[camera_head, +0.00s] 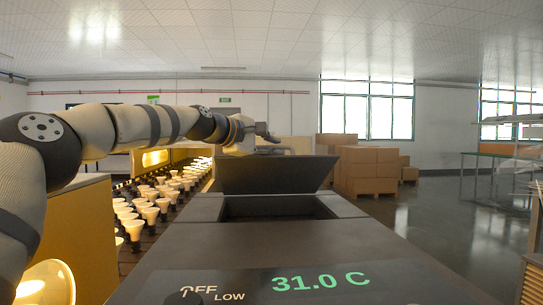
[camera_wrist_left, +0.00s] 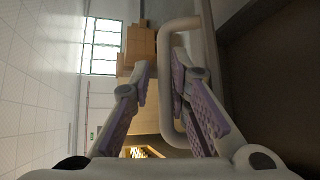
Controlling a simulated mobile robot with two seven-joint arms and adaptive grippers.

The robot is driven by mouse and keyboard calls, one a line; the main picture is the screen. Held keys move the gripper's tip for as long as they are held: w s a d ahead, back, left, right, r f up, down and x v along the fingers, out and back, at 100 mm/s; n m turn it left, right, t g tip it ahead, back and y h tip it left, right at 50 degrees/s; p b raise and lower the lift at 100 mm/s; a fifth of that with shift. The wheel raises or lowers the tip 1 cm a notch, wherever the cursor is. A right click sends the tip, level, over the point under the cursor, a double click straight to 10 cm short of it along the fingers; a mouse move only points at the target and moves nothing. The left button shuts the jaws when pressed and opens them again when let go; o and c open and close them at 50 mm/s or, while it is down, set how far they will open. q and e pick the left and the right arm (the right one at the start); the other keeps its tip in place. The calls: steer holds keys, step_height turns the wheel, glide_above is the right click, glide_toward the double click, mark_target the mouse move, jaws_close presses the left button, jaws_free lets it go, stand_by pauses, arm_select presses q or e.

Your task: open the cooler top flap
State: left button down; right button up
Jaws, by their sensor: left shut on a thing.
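The cooler (camera_head: 345,230) is a dark grey box in the head view, with a rectangular opening (camera_head: 268,207) in its top. Its top flap (camera_head: 275,174) is tilted up behind the opening, so the opening shows. My left gripper (camera_head: 268,138) is at the flap's upper edge. In the left wrist view a pale U-shaped handle (camera_wrist_left: 165,85) stands out from the dark flap (camera_wrist_left: 265,75). The left gripper (camera_wrist_left: 160,78) is shut on this handle, its purple-padded fingers on either side of the bar. My right gripper is not in view.
A lit rack of bulbs (camera_head: 150,213) stands left of the cooler, under my left arm. The cooler's front panel (camera_head: 290,285) reads 31.0 C. Stacked cardboard boxes (camera_head: 368,170) stand behind to the right. The floor (camera_head: 440,220) to the right is clear.

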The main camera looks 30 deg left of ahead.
arm_select(q)
steer(key=shift+w+a+r+n, duration=0.2)
steer(key=shift+a+r+n, duration=0.1)
steer(key=shift+r, duration=0.3)
steer(key=c, duration=2)
jaws_free()
steer(key=shift+o, duration=0.2)
steer(key=shift+w+f, duration=0.1)
steer(key=shift+f, duration=0.15)
steer(key=shift+f, duration=0.1)
